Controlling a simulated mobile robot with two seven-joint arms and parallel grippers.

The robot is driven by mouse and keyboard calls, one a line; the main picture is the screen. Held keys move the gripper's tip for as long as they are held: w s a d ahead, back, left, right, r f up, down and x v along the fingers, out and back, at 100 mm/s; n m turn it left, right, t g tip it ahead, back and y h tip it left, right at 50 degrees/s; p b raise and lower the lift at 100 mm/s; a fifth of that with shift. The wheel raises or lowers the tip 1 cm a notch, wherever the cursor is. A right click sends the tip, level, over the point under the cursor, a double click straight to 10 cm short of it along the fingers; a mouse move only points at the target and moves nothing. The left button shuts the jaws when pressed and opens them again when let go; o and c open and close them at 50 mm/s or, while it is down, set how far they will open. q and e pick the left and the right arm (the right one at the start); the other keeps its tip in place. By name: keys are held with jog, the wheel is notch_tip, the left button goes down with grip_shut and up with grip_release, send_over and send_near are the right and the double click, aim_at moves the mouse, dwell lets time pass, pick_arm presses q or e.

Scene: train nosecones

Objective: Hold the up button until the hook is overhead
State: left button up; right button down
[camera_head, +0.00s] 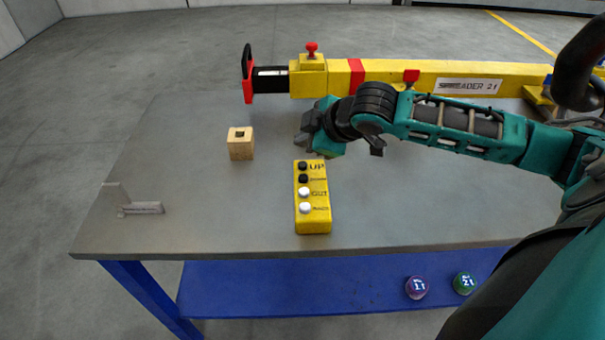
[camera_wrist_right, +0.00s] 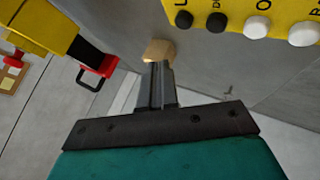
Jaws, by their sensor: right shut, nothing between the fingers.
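The yellow control box (camera_head: 323,222) lies on the grey table with two black buttons and two white ones. The up button (camera_head: 302,166) is the black one at its far end, beside the letters UP. It also shows at the top of the right wrist view (camera_wrist_right: 184,18). My right gripper (camera_head: 303,142) is shut and empty, just beyond the far end of the box and apart from the button. Its closed fingers show in the wrist view (camera_wrist_right: 157,75). A black-and-red hook-like piece (camera_head: 247,75) is on the left end of the yellow boom (camera_head: 410,76). My left gripper is out of view.
A wooden block with a hole (camera_head: 241,150) stands left of my right gripper. A small grey bracket (camera_head: 140,208) is at the table's left edge. A purple (camera_head: 416,287) and a green round piece (camera_head: 464,284) sit on the blue lower shelf (camera_head: 330,285).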

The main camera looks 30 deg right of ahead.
aim_at(305, 169)
jog(key=shift+f+b, duration=0.4)
jog(key=shift+f, duration=1.25)
jog(key=shift+f, duration=0.15)
dwell(0.6)
jog(key=shift+f, duration=0.25)
